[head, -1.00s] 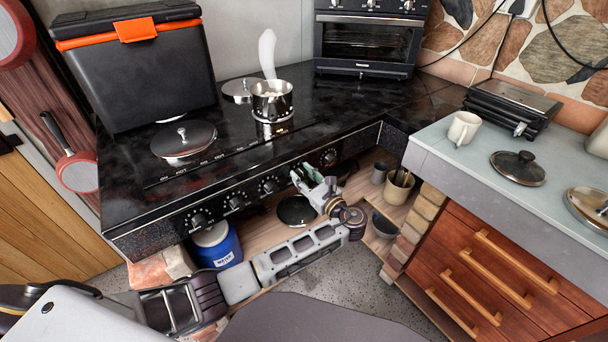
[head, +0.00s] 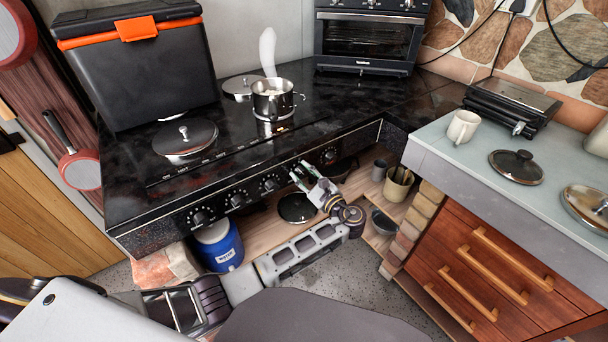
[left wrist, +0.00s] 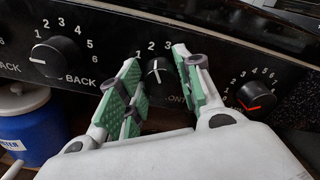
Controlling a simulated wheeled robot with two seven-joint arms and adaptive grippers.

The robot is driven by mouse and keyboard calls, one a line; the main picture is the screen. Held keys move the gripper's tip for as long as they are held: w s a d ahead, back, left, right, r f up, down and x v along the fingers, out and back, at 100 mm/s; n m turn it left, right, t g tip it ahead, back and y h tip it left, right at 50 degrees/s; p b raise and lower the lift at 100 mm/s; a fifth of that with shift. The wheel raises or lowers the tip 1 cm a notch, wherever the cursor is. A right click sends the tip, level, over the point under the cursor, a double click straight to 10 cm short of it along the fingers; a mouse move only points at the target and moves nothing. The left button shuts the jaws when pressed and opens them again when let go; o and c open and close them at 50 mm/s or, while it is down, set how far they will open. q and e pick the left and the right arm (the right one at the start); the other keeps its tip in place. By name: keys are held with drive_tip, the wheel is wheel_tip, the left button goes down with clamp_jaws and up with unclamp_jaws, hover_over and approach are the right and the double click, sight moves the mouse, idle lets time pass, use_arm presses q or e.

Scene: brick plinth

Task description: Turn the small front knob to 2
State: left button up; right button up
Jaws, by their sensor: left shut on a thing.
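The small front knob (left wrist: 157,72) is black with a white pointer line, on the cooker's black front panel. In the left wrist view its pointer stands nearly straight up, towards the 2 of its scale. My left gripper (left wrist: 156,57) is shut on this knob, one green-padded finger on each side. The fingers hide the rest of the scale and part of the word below it. In the head view my left gripper (head: 301,172) is at the panel and covers the knob. My right gripper is not in view.
A knob marked BACK (left wrist: 55,58) sits left of the gripped knob, and one with a red pointer (left wrist: 257,97) sits close on the right. A steel pot (head: 271,101) stands on the hob above. A blue tub (head: 219,247) stands below the panel.

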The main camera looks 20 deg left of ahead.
use_arm(q)
drive_tip(key=o, duration=1)
drive_tip(key=shift+v, duration=3.75)
